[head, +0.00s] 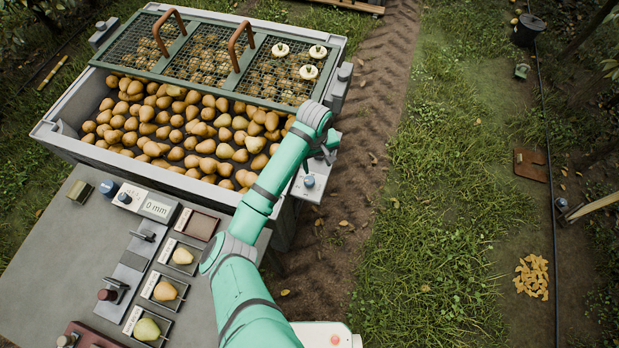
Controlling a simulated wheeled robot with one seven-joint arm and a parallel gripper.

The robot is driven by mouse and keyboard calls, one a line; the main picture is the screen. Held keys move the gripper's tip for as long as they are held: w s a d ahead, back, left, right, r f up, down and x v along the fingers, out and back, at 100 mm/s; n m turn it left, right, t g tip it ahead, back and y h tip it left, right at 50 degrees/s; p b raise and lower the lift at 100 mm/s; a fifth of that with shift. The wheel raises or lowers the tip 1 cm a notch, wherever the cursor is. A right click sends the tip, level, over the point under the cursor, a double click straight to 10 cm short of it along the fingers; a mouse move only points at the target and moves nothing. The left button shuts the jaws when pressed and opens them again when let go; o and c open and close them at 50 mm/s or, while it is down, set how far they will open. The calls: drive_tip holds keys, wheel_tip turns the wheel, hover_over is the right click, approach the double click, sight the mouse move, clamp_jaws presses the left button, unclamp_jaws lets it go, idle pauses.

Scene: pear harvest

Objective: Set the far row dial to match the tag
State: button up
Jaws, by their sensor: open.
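I cannot tell for sure which part is the far row dial, and no tag is readable as its match. A grey box with a round blue-grey knob (309,181) is fixed at the right side of the pear bin. My gripper (329,155) is above and slightly right of that box, small and partly hidden by my green arm; it is open, and I see nothing held in it. A small grey fitting (562,205) sits beside the black hose at the far right. A display reading "0 mm" (158,208) stands on the grey table.
The pear bin (62,146) with its mesh lid (205,60) fills the upper left. The grey table (50,270) holds trays with single pears and small devices. A dirt track (345,215) and grass (430,200) lie open to the right, beyond them a black hose (550,150).

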sight(310, 180)
drive_tip(key=shift+y, duration=0.3)
drive_tip(key=f, duration=0.3)
drive_tip(key=a+f, duration=0.1)
drive_tip(key=f, duration=0.3)
drive_tip(key=a+f, duration=0.1)
drive_tip(key=f, duration=0.2)
drive_tip(key=shift+s+a+f, duration=0.15)
drive_tip(key=shift+a+f, duration=0.1)
drive_tip(key=shift+f, duration=0.05)
drive_tip(key=c, duration=1)
